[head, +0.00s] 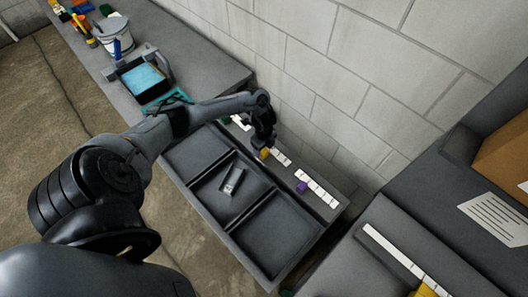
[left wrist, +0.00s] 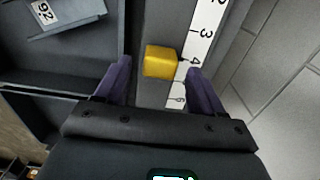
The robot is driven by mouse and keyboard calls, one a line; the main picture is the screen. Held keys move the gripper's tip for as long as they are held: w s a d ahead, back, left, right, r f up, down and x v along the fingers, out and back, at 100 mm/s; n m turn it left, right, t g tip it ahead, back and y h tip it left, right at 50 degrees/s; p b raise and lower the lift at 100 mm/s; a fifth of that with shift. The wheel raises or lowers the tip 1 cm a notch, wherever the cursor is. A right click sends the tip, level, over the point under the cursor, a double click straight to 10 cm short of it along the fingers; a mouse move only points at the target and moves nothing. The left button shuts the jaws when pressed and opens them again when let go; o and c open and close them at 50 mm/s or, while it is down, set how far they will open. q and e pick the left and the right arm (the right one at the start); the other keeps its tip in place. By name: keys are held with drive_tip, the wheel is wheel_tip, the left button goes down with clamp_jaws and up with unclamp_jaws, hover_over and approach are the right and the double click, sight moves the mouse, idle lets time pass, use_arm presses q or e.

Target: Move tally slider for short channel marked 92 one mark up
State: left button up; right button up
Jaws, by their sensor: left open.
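A grey channel piece with a white label reading 92 (left wrist: 43,12) lies in the middle compartment; in the head view the channel (head: 233,181) is small. A yellow block slider (left wrist: 160,61) sits beside a white numbered strip (left wrist: 200,40), about level with the 4. In the head view the yellow slider (head: 264,153) is on the ledge behind the middle compartment. My left gripper (left wrist: 158,68) is open, its purple fingers appearing on either side of the yellow slider, with gaps showing. It also shows in the head view (head: 262,143), over the ledge. My right gripper is not in view.
A purple slider (head: 302,187) stands by another white strip (head: 318,191) farther right on the ledge. The tray's right compartment (head: 275,234) is empty. A block wall (head: 340,90) rises close behind the ledge.

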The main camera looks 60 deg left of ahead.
sight(264, 151)
use_arm(q)
drive_tip(key=shift+f, duration=1.55)
drive_tip(key=shift+c, duration=0.3)
